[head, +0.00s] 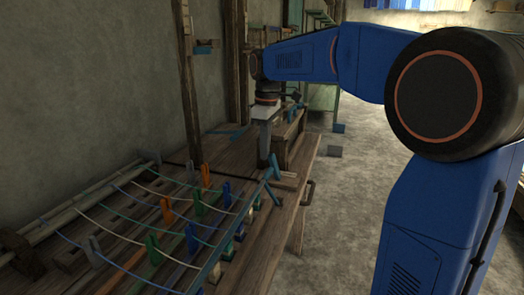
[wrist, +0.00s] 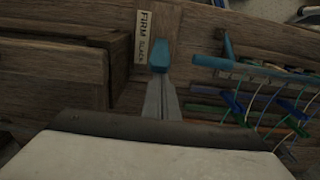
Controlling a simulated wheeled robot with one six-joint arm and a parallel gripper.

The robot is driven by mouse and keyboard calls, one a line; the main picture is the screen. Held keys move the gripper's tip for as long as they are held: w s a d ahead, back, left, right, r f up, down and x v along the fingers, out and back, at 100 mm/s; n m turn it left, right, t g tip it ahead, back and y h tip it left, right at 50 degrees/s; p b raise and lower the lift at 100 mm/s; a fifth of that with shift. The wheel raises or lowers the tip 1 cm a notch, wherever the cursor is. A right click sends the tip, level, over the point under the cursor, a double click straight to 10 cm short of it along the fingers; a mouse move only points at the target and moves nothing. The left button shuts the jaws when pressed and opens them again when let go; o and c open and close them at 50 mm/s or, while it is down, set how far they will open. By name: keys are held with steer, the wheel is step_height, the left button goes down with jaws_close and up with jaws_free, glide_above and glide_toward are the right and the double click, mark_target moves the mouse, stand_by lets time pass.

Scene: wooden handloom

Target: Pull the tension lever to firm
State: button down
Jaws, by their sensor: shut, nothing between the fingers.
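The tension lever's blue handle (wrist: 160,55) shows in the wrist view, just beyond my fingertips. It stands beside the SLACK end of a pale label strip (wrist: 145,38) that reads FIRM at its upper end and SLACK at its lower end. My gripper (wrist: 161,78) is shut and empty, its grey fingers pointing at the handle. Whether they touch it, I cannot tell. In the head view my gripper (head: 264,164) points down over the far part of the loom bench (head: 232,150). A blue piece near its tips there may be the lever; the fingers partly hide that area.
Several coloured pegs with strung threads (head: 197,205) fill the near left of the bench. A wooden box-like part (wrist: 55,70) stands left of the lever in the wrist view. A dark handle (head: 309,191) sticks out at the bench's right side. Open floor (head: 345,200) lies to the right.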

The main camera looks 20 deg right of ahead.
mark_target(272, 155)
steer(key=s+d+t+y, duration=0.1)
steer(key=s+d+r+y, duration=0.1)
steer(key=shift+d+t, duration=0.35)
steer(key=shift+t, duration=0.05)
steer(key=d+t+y, duration=0.1)
steer(key=s+d+y, duration=0.1)
steer(key=y, duration=0.1)
steer(key=shift+s+d+t, duration=0.1)
steer(key=shift+s+t, duration=0.2)
steer(key=shift+t, duration=0.1)
steer(key=shift+r, duration=0.15)
steer(key=shift+r, duration=0.65)
